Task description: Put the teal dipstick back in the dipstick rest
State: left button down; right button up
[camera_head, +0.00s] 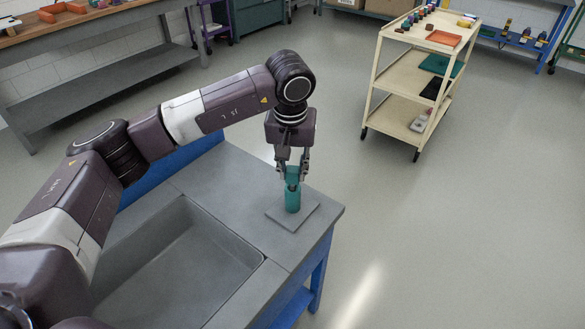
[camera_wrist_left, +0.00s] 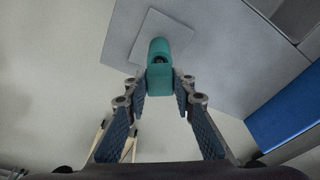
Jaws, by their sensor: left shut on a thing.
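My left gripper (camera_head: 292,177) points down at the corner of the grey bench and is shut on the teal dipstick (camera_head: 292,173). In the left wrist view the dipstick's blocky teal end (camera_wrist_left: 160,82) sits between the two fingertips (camera_wrist_left: 160,98). Just below it stands an upright teal tube, which looks like the dipstick rest (camera_head: 292,201), on a square grey plate (camera_head: 272,211). A dark spot shows where the two teal parts meet. I cannot tell how far the dipstick is inside the rest. My right gripper is not in view.
A grey sink basin (camera_head: 180,262) is sunk into the bench left of the plate. The bench's front and right edges are close to the plate. A cream trolley (camera_head: 415,80) with small items stands farther back, with open floor between.

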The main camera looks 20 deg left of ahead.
pick_arm(q)
jog(key=shift+f+b, duration=0.95)
jog(key=shift+f, duration=0.4)
jog(key=c, duration=1.5)
grip_release()
jog(key=shift+r, duration=0.1)
jog(key=shift+c, duration=0.2)
